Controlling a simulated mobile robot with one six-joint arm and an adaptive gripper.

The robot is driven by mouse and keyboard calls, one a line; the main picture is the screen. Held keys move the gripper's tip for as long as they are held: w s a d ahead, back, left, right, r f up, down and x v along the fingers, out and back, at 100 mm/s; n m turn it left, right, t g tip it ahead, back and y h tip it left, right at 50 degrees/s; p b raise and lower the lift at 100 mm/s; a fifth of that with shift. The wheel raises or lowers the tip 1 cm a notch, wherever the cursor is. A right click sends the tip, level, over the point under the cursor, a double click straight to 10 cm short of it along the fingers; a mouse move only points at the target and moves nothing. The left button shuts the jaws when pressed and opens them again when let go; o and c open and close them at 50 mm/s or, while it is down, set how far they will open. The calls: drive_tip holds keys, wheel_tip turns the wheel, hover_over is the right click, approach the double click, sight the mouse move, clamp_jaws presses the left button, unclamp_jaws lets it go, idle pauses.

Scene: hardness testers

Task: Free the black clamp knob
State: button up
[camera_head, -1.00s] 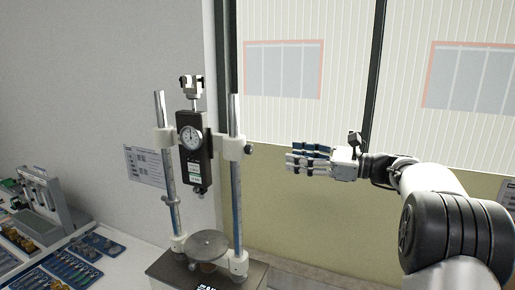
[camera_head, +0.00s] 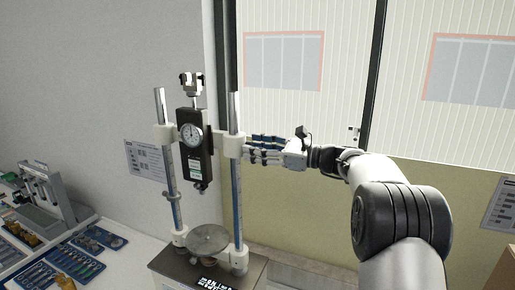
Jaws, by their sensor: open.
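A white clamp collar (camera_head: 231,145) sits on the right post. The black clamp knob on the collar's right side cannot be made out now; my fingers cover that spot. My gripper (camera_head: 250,149) points left, with its fingertips at or very near the collar's right side. Its fingers are open. I cannot tell whether they touch the knob or stand around it.
A round metal plate (camera_head: 208,239) sits low between the posts on the dark base (camera_head: 253,272). A second tester (camera_head: 42,187) and blue tool trays (camera_head: 55,272) lie on the table at left. A paper sheet (camera_head: 146,161) hangs on the wall behind.

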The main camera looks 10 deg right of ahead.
clamp_jaws()
idle(0.4)
drive_tip(key=shift+b, duration=0.3)
drive_tip(key=n+b, duration=1.7)
drive_tip(key=n, duration=1.7)
drive_tip(key=shift+n, duration=0.4)
